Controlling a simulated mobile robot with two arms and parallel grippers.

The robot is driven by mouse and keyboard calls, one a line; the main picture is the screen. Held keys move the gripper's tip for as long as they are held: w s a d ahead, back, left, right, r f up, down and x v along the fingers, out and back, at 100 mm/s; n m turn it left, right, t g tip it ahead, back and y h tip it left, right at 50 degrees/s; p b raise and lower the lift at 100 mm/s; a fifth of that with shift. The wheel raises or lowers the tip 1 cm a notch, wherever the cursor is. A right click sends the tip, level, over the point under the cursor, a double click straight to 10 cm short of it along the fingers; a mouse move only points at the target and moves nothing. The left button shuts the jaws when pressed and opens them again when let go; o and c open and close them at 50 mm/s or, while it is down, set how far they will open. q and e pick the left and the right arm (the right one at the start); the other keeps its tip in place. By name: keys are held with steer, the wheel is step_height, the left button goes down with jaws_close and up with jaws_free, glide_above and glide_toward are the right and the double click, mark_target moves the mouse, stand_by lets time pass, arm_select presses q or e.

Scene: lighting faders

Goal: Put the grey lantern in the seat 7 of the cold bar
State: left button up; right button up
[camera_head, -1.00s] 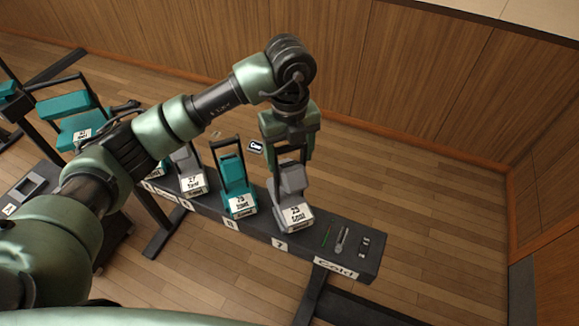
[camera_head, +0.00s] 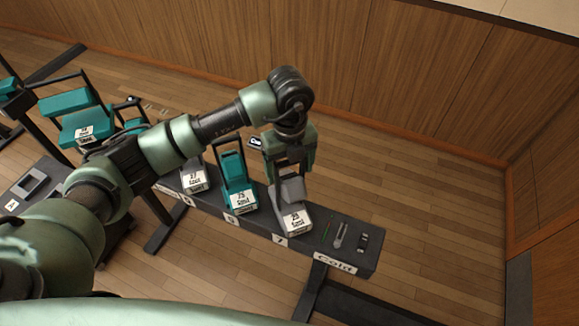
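The grey lantern (camera_head: 297,219), with a white label on its front, stands upright at the seat marked 7 (camera_head: 280,240) on the dark cold bar (camera_head: 368,262). My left gripper (camera_head: 288,172) points down over it, shut on its upper part. The fingers hide most of the lantern's handle. The lantern's base appears down at the seat, but its underside is hidden, so full contact cannot be seen. My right gripper is not in view.
A teal lantern (camera_head: 240,194) stands close to the left of the grey one, with another grey lantern (camera_head: 193,178) farther left. Small tool-like items (camera_head: 340,236) lie on the bar's right end. Teal items (camera_head: 75,115) stand at far left. Wooden floor is clear at right.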

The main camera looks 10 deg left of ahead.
arm_select(q)
steer(key=shift+o, duration=0.2)
steer(key=shift+r, duration=0.1)
step_height(320, 180, up, 11)
steer(key=b, duration=0.3)
steer(key=shift+r, duration=0.55)
